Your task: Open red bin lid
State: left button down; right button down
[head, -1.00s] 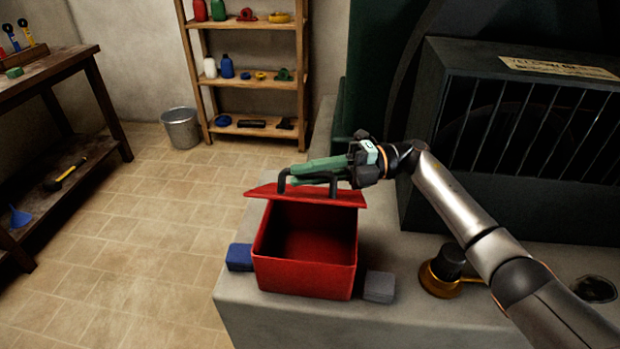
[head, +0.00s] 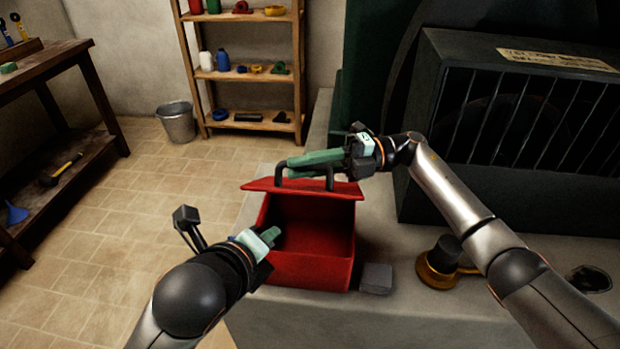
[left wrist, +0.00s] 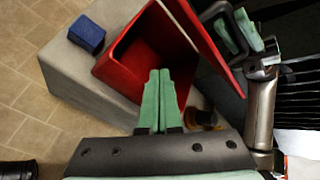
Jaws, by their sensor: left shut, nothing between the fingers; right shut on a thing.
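The red bin (head: 312,272) stands on the grey concrete ledge, and its inside shows empty. Its red lid (head: 262,186) is raised and tilted up at the back edge, with a dark handle (head: 329,181) on it. My right gripper (head: 292,163) is shut on the lid handle. My left gripper (head: 272,238) is shut and empty at the bin's front left. In the left wrist view its green fingers (left wrist: 158,78) lie together in front of the bin (left wrist: 125,62), and the right gripper (left wrist: 238,35) shows behind the lid (left wrist: 205,50).
A grey block (head: 376,278) sits right of the bin; a blue block (left wrist: 87,34) sits on its other side. A brass-and-black knob-like object (head: 440,262) is farther right. A dark grilled machine (head: 520,140) stands behind. The floor at left is open.

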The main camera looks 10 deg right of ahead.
aim_at(310, 191)
pick_arm(q)
jog(key=s+d+r+m+t, duration=0.25)
jog(key=d+r+m, duration=0.25)
jog(key=r+m, duration=0.5)
jog(key=shift+y, duration=0.4)
jog(key=x, duration=0.9)
jog(key=shift+d+f, duration=0.1)
